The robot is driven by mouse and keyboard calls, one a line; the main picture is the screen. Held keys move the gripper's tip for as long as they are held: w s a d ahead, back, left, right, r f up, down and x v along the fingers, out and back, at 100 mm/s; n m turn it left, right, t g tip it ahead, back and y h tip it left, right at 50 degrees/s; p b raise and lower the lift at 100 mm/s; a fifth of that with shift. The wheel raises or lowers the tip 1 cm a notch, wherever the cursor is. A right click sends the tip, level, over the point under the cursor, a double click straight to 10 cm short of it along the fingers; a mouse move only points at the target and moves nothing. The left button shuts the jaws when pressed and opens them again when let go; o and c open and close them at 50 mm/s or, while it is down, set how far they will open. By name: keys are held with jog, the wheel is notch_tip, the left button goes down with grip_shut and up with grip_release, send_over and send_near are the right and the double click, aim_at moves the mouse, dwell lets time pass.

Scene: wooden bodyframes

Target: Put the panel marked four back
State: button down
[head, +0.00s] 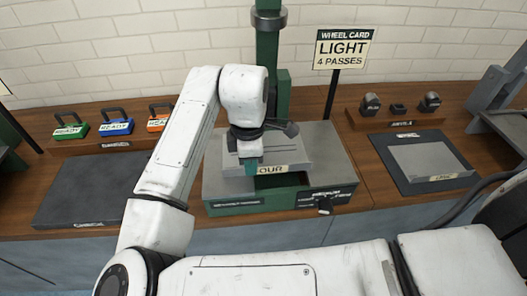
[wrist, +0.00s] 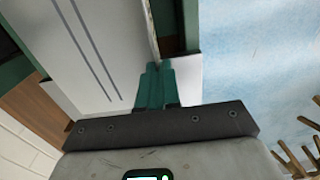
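The grey panel marked four (head: 292,151) is at the green machine, over its dark front opening; its front label reads "OUR", with the first letter hidden by my gripper. My gripper (head: 250,168) is at the left part of the panel's front edge, fingers pointing down. In the wrist view, the teal fingertips (wrist: 155,82) are close together at the edge of the panel (wrist: 95,45), which shows two dark lines, and they appear shut on it. Whether the panel rests on the machine or hangs just above it cannot be told. The green machine (head: 235,207) has a grey top.
A sign (head: 343,48) reads "WHEEL CARD LIGHT 4 PASSES". A dark tray (head: 397,170) at right holds another grey labelled panel (head: 430,158). Several dark weights stand behind it. Green, blue and orange handled blocks stand at left, behind an empty dark mat (head: 85,200).

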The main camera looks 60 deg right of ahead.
jog(key=shift+r+p, duration=1.6)
jog(key=shift+p, duration=0.55)
notch_tip(320, 180, up, 7)
jog(key=p, duration=0.7)
jog(key=shift+p, duration=0.35)
jog(key=shift+f, duration=0.1)
